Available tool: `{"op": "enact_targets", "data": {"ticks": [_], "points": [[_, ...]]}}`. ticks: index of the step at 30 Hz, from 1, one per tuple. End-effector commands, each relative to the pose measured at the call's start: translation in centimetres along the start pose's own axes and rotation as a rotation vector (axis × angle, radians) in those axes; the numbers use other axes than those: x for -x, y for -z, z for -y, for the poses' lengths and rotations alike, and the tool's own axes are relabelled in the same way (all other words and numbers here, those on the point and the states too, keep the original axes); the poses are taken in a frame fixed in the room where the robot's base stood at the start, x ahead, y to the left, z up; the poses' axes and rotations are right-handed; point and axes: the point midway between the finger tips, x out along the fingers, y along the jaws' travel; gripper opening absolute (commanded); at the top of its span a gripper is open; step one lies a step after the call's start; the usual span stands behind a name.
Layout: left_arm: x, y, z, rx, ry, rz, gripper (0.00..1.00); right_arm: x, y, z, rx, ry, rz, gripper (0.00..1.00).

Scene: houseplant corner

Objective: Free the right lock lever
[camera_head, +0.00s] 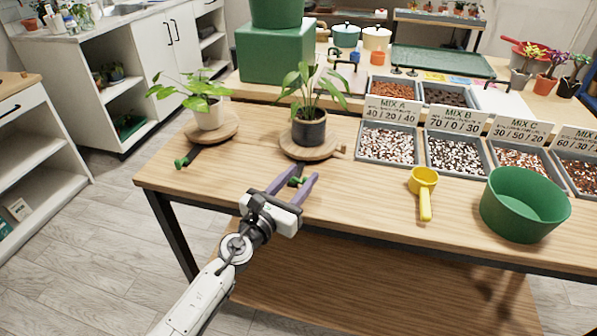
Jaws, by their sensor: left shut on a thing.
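Two round wooden turntables stand on the wooden table. The left turntable (226,133) bears a leafy plant in a white pot (209,116). Its lock lever, with a green end (181,163), points toward the front left. The right turntable (296,152) bears a plant in a dark pot (309,131). The right lock lever (297,181) reaches forward from under its disc, and its green end shows between the purple fingers of my left gripper (300,177). The left gripper is shut on this lever; the fingers partly hide it. My right gripper is out of view.
A yellow scoop (424,188) and a green tub (524,206) stand to the right. Grey trays of soil mix (390,144) with labels line the table behind them. A green box (275,55) stands behind the turntables. The table's front middle is bare.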

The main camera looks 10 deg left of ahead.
Motion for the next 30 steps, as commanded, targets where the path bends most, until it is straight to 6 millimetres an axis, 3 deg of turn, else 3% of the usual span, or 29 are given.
{"op": "enact_targets", "data": {"ticks": [8, 21, 30], "points": [[-0.27, -0.17, 0.41, 0.004, -0.119, -0.002, 0.15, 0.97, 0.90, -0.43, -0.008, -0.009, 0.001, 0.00], [-0.83, 0.09, 0.44, 0.004, -0.366, 0.002, 0.15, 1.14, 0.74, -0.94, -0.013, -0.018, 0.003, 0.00], [-0.92, 0.09, 0.35, 0.003, -0.430, 0.002, 0.15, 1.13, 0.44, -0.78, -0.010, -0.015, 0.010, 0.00]]}}
